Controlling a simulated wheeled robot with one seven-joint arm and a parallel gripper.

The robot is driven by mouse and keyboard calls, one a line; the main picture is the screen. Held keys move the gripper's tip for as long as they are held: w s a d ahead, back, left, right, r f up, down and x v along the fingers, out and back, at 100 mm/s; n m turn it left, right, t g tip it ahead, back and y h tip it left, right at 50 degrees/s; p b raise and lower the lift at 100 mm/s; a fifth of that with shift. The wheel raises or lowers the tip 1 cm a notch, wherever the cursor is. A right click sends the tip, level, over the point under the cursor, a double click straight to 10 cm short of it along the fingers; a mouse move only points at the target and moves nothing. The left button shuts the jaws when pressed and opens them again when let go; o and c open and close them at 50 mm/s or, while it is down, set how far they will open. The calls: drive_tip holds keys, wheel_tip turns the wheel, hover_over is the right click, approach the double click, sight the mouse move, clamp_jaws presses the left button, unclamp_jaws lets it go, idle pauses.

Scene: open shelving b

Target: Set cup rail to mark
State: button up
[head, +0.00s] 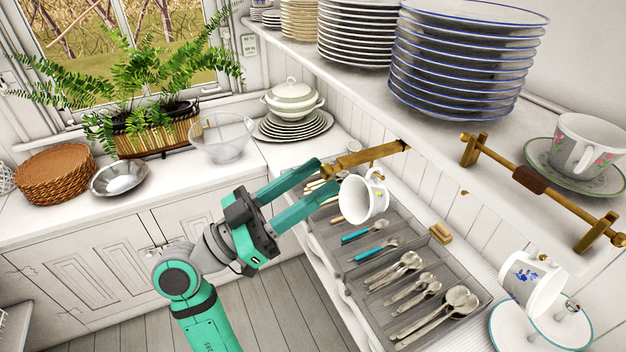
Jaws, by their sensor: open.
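A brass cup rail (372,155) juts out from under the shelf toward the left. A white cup (362,200) hangs at it by its handle, tilted, with its mouth toward the lower left. My gripper (328,175) has its two teal fingers apart, one on each side of the rail's free end. I cannot tell whether either finger touches the rail. A second brass rail (495,157) with a brown sleeve (530,180) runs between two brackets at the shelf's front right. I cannot make out a clear mark on either rail.
An open cutlery drawer (345,272) with spoons lies below the rail. Plate stacks (465,65) and a cup on a saucer (585,145) stand on the shelf above. A blue-flowered cup (533,280) is at the lower right. A glass bowl (222,140) stands on the left counter.

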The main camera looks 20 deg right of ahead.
drive_tip(key=v, duration=1)
drive_tip(key=shift+a+f, duration=0.15)
drive_tip(key=shift+a, duration=0.05)
